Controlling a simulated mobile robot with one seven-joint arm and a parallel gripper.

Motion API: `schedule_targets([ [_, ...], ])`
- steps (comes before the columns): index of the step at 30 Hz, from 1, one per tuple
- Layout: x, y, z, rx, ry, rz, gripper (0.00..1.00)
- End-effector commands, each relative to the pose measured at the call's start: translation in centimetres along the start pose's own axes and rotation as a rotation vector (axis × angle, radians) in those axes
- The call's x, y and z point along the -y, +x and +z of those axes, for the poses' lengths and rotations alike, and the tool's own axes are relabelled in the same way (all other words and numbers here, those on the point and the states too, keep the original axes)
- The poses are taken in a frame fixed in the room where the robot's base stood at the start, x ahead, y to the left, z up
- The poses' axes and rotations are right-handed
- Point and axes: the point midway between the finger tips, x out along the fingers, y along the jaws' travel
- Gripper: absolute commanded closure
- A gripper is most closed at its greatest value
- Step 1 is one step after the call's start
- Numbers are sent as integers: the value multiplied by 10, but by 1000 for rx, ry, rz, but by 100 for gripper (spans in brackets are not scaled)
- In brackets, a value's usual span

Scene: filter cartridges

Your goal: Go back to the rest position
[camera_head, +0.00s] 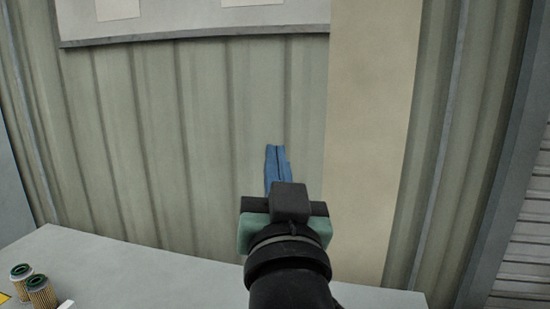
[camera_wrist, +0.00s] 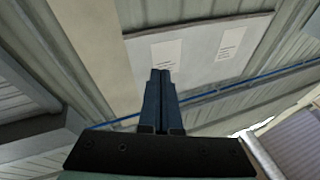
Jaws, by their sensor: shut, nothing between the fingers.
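My gripper (camera_head: 278,150) is raised above the table in the head view, its blue fingers pointing up and away toward the corrugated wall. In the wrist view the two fingers of my gripper (camera_wrist: 160,75) lie side by side, closed, with nothing between them. The gripper touches nothing that I can see. Two filter cartridges with pleated tan sides and green rims, a farther one (camera_head: 21,272) and a nearer one (camera_head: 40,292), stand on the table at the lower left of the head view, well apart from the gripper.
The grey table (camera_head: 150,275) is bare across its visible middle. A yellow marking (camera_head: 4,298) and a small white piece (camera_head: 66,304) lie near the cartridges. A corrugated wall (camera_head: 150,150) with a board (camera_head: 190,22) rises behind, beside a beige panel (camera_head: 375,130).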

Motion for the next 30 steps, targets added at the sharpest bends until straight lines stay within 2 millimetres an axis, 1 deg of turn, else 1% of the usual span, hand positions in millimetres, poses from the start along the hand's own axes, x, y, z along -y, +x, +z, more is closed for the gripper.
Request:
schedule_targets([
  [1, 1, -6, 25, 78, -32, 9, 100],
  [3, 3, -14, 56, 182, -70, 20, 100],
  [5, 3, -24, 82, 267, -100, 31, 100],
  [6, 3, -31, 97, 321, -119, 38, 100],
  [8, 2, -42, 120, 402, -146, 50, 100],
  [9, 6, -35, 89, 310, -142, 43, 100],
  [11, 10, -32, 61, 222, -142, 36, 100],
  [12, 13, -30, 42, 164, -142, 32, 100],
  [14, 17, -31, 14, 77, -143, 25, 100],
  [15, 20, -32, -7, 14, -143, 20, 100],
  [17, 25, -37, -38, -82, -144, 13, 100],
  [18, 28, -41, -58, -145, -144, 8, 100],
  [20, 33, -50, -89, -244, -144, 1, 100],
  [21, 35, -57, -108, -303, -144, -4, 100],
  [24, 41, -72, -143, -423, -144, -13, 100],
  [25, 42, -76, -150, -449, -144, -15, 100],
  [27, 44, -82, -161, -488, -144, -18, 100],
  [30, 44, -86, -167, -511, -144, -19, 100],
])
